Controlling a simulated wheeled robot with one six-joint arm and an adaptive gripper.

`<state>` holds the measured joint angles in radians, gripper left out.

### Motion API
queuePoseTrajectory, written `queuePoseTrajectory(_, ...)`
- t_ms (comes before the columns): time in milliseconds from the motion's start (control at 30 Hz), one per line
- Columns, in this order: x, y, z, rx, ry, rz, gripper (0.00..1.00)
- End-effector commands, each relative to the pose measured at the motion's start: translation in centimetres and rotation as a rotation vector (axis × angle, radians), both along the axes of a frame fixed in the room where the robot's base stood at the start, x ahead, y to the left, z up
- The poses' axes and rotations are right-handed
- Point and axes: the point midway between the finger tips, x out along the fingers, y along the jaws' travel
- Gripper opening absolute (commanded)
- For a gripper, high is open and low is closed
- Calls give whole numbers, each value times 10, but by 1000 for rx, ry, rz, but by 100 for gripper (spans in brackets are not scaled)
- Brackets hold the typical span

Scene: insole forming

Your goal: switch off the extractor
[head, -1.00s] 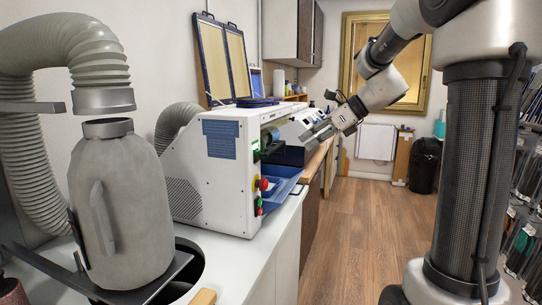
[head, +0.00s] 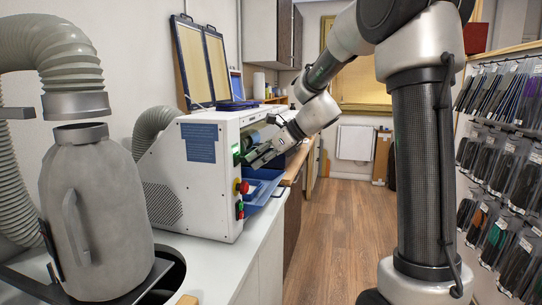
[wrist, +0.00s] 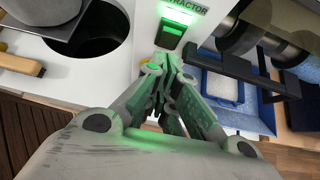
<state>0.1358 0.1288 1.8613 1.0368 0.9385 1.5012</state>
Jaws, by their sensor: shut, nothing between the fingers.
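The extractor switch (wrist: 171,34) is a dark rocker with a green glow, on the white machine's front panel in the wrist view. A partly cut-off label above it ends in "TRACTOR". My gripper (wrist: 169,56) is shut and empty, its fingertips close at the lower edge of the switch. I cannot tell whether they touch it. In the head view my gripper (head: 252,158) is at the front of the white machine (head: 195,185), above the red knob (head: 243,187).
A blue tray (head: 262,186) sits at the machine's front, beside my gripper. A grey canister (head: 100,215) with a ribbed hose (head: 55,50) stands at the left. Racks of packaged insoles (head: 510,150) line the right wall. The wooden floor (head: 335,240) is clear.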

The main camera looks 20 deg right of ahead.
Motion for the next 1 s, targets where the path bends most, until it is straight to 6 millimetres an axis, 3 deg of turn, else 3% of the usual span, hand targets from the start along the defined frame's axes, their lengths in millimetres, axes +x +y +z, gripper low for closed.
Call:
queuePoseTrajectory(200,10,13,2,0,0,1,0)
queuePoseTrajectory(1000,15,20,8,1,0,-1,0)
